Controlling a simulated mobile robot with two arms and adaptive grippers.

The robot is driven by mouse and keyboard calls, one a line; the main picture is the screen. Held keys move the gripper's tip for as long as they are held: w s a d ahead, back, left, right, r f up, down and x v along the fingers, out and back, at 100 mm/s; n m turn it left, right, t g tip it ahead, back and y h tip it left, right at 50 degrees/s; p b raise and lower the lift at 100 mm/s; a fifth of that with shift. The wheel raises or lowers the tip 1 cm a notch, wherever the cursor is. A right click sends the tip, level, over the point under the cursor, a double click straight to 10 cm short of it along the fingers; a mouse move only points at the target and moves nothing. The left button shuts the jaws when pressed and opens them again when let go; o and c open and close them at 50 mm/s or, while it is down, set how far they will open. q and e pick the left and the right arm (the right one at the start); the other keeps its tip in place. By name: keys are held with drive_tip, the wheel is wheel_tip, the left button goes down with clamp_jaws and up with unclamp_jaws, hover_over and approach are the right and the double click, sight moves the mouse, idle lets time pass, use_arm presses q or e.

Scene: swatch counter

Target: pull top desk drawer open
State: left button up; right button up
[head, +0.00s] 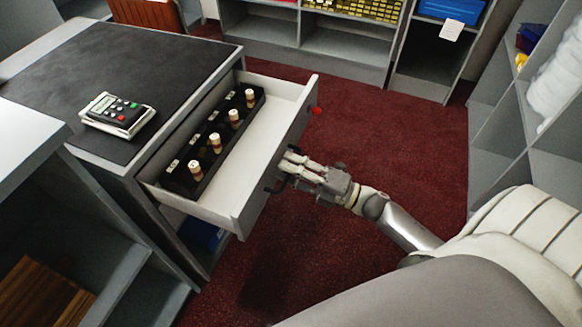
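The top desk drawer (278,145) stands well out from the desk (190,53), with its white inside showing. It holds a black tray (222,150) with several small cork-topped bottles standing in a row. My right gripper (288,168) is at the dark handle (271,187) on the drawer's front, its fingers close together around the handle. The fingers partly hide the handle. My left gripper is not in view.
A calculator-like device (117,114) lies on the dark desktop. Grey shelves stand at the back (345,42) and right (497,118). Red carpet (390,130) is clear in front of the drawer. A blue item (203,233) shows below the drawer.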

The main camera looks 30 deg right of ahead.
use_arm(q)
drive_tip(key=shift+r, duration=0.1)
use_arm(e)
drive_tip(key=shift+s, duration=0.1)
drive_tip(key=v, duration=1.2)
